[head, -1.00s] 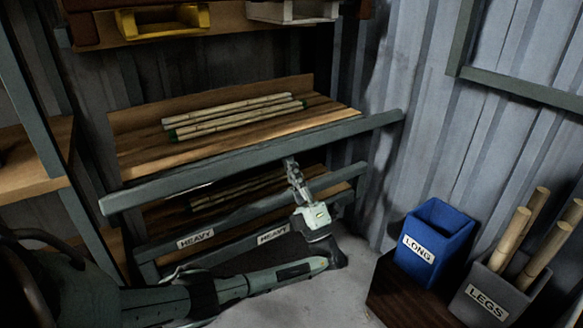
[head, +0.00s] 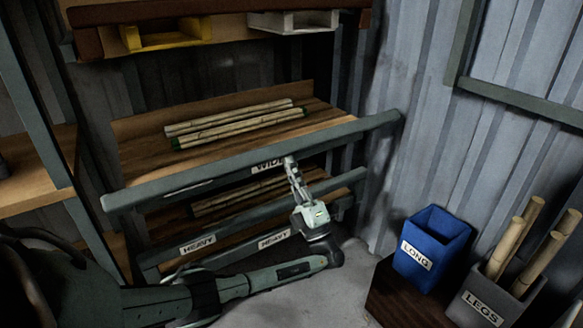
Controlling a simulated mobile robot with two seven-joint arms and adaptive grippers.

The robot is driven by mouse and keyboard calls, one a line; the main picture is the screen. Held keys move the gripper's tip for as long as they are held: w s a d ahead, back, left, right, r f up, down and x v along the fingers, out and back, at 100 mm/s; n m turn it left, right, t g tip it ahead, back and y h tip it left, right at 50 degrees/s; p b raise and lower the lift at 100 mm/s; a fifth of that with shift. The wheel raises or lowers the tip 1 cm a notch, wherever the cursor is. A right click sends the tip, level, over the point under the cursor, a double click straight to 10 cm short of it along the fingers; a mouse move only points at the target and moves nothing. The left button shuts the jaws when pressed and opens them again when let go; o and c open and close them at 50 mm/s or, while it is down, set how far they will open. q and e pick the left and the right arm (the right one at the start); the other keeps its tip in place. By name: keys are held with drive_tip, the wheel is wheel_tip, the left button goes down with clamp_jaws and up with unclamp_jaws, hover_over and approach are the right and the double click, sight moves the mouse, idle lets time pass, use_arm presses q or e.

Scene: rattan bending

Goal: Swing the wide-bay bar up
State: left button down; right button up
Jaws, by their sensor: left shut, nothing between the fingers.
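The wide-bay bar (head: 215,171) is the long grey bar crossing the front of the middle shelf. It slopes up to the right in the picture, and a partly covered upside-down label reading WIDE (head: 266,167) shows on it. My left gripper (head: 289,161) is shut and empty. Its fingertips are at the lower edge of the bar, just right of the label, and seem to touch it. My right gripper is not in view.
Bamboo poles (head: 236,124) lie on the middle shelf (head: 145,155). Lower bars labelled HEAVY (head: 198,244) run below. Pallets (head: 165,35) sit on the shelf above. A blue LONG bin (head: 418,264) and a grey LEGS bin (head: 483,308) holding poles stand at right.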

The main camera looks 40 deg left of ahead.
sight(283, 142)
use_arm(q)
drive_tip(key=shift+w+a+r+p, duration=0.1)
drive_tip(key=shift+a+r+p, duration=0.15)
drive_tip(key=shift+r+p, duration=0.4)
drive_tip(key=shift+w+a+r+p, duration=0.1)
drive_tip(key=shift+a+r+p, duration=0.1)
drive_tip(key=shift+r+p, duration=0.35)
drive_tip(key=shift+r, duration=0.15)
drive_tip(key=shift+p+x, duration=0.95)
drive_tip(key=shift+x, duration=0.75)
drive_tip(key=shift+r, duration=0.15)
